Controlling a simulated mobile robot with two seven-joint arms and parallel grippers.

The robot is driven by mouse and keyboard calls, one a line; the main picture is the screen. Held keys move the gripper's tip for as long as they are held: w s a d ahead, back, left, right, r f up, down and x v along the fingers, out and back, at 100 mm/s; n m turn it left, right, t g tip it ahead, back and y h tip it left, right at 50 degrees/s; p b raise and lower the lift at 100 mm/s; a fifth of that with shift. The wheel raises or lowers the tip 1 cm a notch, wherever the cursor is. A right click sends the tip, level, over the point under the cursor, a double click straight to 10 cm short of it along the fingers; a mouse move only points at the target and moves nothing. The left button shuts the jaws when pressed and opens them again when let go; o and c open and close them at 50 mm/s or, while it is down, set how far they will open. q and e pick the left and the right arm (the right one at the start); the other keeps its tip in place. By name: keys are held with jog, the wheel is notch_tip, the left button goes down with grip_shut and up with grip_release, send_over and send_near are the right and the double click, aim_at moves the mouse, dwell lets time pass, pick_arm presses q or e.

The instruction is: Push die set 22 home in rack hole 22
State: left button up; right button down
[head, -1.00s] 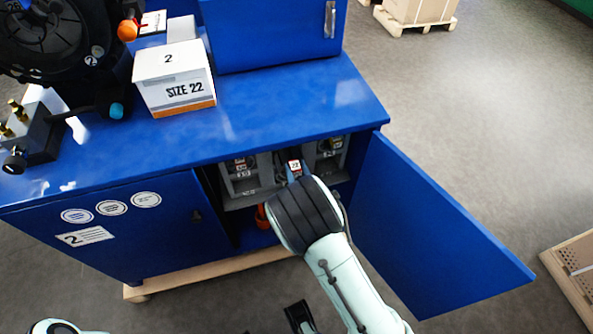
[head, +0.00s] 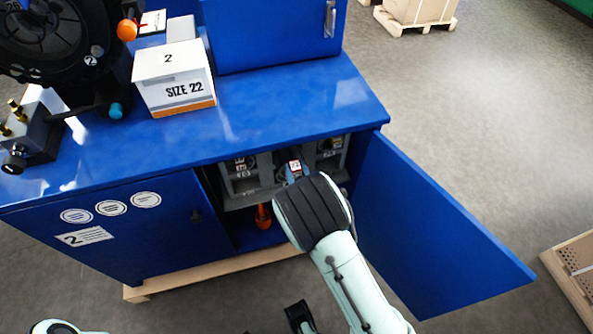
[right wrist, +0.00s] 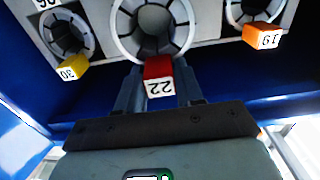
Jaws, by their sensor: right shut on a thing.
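Die set 22, with a red tag marked 22 (right wrist: 158,80), is between the fingers of my right gripper (right wrist: 158,92), which is shut on it. Its round segmented body (right wrist: 152,28) is at a hole in the grey rack (right wrist: 208,18) inside the open cabinet. I cannot tell how deep it sits. In the head view the tag (head: 294,166) shows just beyond my right wrist, which hides most of the gripper.
In the right wrist view, yellow-tagged die set 30 (right wrist: 73,68) and orange-tagged die set 19 (right wrist: 262,36) sit on either side. The open blue door (head: 430,220) stands right of my arm. An orange-handled thing (head: 263,217) is low in the cabinet. A SIZE 22 box (head: 174,78) is on top.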

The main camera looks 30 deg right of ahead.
aim_at(292, 157)
pick_arm(q)
jog(key=shift+f, duration=0.25)
pick_arm(e)
jog(key=shift+r+x, duration=0.15)
jog(key=shift+x, duration=0.7)
jog(key=shift+r+x, duration=0.1)
jog(key=shift+x, duration=0.75)
